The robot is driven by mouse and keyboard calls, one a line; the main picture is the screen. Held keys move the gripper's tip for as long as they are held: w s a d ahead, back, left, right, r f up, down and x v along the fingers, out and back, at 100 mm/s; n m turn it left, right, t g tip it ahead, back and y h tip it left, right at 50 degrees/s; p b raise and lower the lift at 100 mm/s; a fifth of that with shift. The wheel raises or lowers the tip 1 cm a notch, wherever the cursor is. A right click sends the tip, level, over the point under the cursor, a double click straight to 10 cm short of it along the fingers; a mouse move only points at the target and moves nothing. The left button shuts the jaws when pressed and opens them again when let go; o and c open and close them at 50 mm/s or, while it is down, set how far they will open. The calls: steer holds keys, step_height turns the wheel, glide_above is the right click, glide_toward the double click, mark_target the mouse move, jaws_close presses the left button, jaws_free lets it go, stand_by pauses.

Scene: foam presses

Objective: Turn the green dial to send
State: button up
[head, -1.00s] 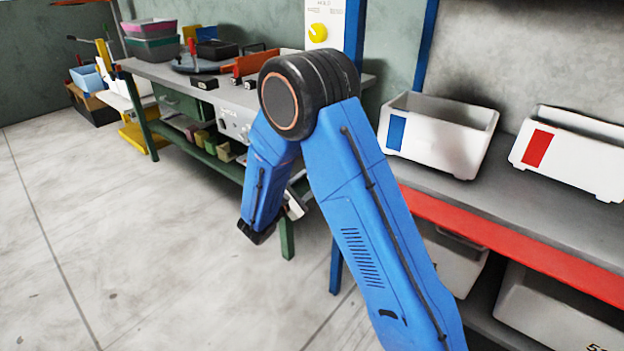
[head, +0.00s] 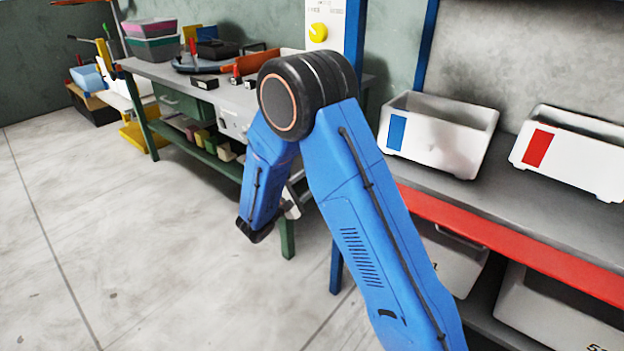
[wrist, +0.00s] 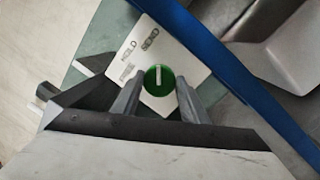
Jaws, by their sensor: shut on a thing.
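The green dial (wrist: 160,80) shows in the wrist view on a white plate (wrist: 188,67) with printed labels, one of which reads SEND. The dial's white mark points up in the picture, roughly toward the SEND label. My gripper (wrist: 158,90) has one finger on each side of the dial and is shut on it. In the head view my blue arm reaches forward and down at the bench; its end hides the dial there.
A grey bench (head: 160,72) with green legs carries presses and tools. A yellow dial (head: 318,33) is on a white panel on the wall. White bins (head: 440,150) stand on a red-edged shelf at right. The floor at left is clear. A blue bar (wrist: 235,75) crosses the wrist view.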

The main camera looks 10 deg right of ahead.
steer(key=o, duration=1.1)
steer(key=shift+c, duration=0.2)
steer(key=shift+a, duration=0.1)
steer(key=v, duration=1.7)
steer(key=shift+s+a, duration=0.15)
